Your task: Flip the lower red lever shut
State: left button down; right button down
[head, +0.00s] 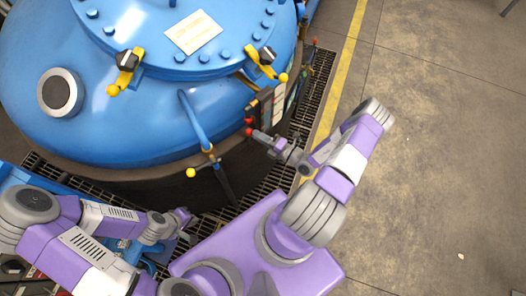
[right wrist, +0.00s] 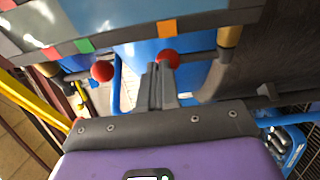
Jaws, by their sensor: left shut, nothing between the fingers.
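Two red ball-ended levers are on the side of the blue furnace. In the head view the upper red ball (head: 248,121) sits just above the lower red ball (head: 249,131). My right gripper (head: 256,134) is beside the lower ball. In the right wrist view its fingers (right wrist: 160,72) are together, with their tips at one red ball (right wrist: 167,58); I cannot tell whether they touch. Another red ball (right wrist: 103,71) is to the left, clear of the fingers. My left gripper (head: 190,217) is shut and empty, low in front of the furnace.
A panel with coloured labels (right wrist: 215,22) is close to the right fingers. Concrete floor (head: 440,130) is open at right.

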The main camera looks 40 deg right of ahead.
pick_arm(q)
jog(key=shift+s+r, duration=0.1)
pick_arm(e)
jog(key=shift+w+r, duration=0.2)
jog(key=shift+r, duration=0.05)
dwell(0.3)
jog(key=shift+s, duration=0.1)
pick_arm(q)
jog(key=shift+s+d+f+b, duration=0.2)
jog(key=shift+s+f+b, duration=0.15)
jog(key=shift+s+f, duration=0.1)
pick_arm(e)
jog(key=r+v, duration=0.2)
jog(key=v, duration=1.1)
jog(key=shift+s+d+r, duration=0.15)
jog(key=shift+s+r, duration=0.1)
jog(key=shift+s, duration=0.15)
